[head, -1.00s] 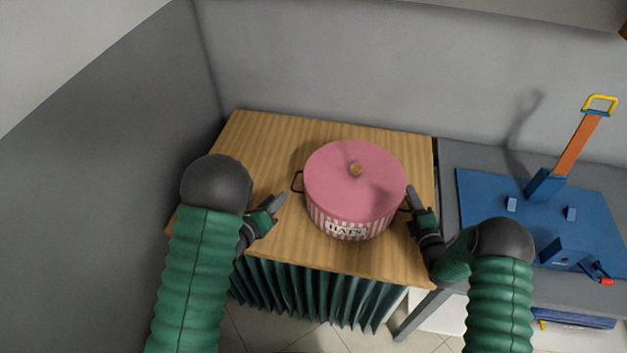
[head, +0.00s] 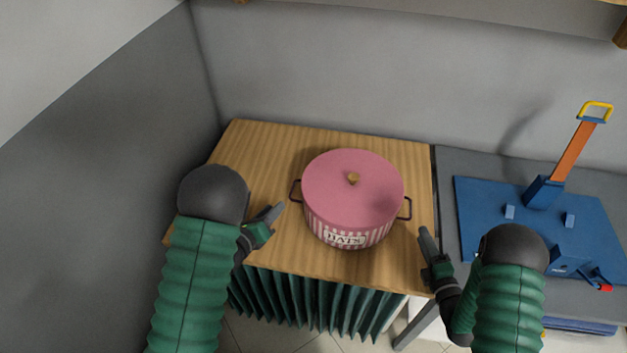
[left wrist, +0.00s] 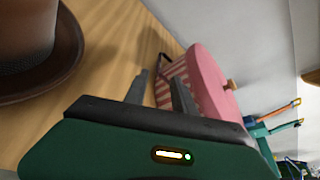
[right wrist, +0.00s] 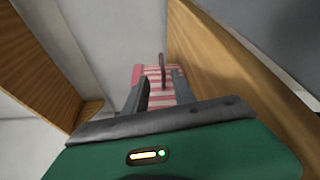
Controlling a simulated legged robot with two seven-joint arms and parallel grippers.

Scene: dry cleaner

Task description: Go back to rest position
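A pink round hat box (head: 353,190) with a striped side, a "HATS" label, a gold knob and two side handles stands upright on the wooden table. My left gripper (head: 277,211) is just left of the box, apart from it. In the left wrist view its fingers (left wrist: 160,88) are spread with nothing between them. My right gripper (head: 424,236) is right of the box, near the table's right edge, clear of the right handle. In the right wrist view its fingers (right wrist: 156,90) are apart, with the box (right wrist: 152,74) beyond them.
The wooden table (head: 262,150) has a green pleated curtain below. A grey table to the right bears a blue press-like device (head: 545,225) with an orange lever. Walls stand left and behind. A brown hat (left wrist: 35,50) shows in the left wrist view.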

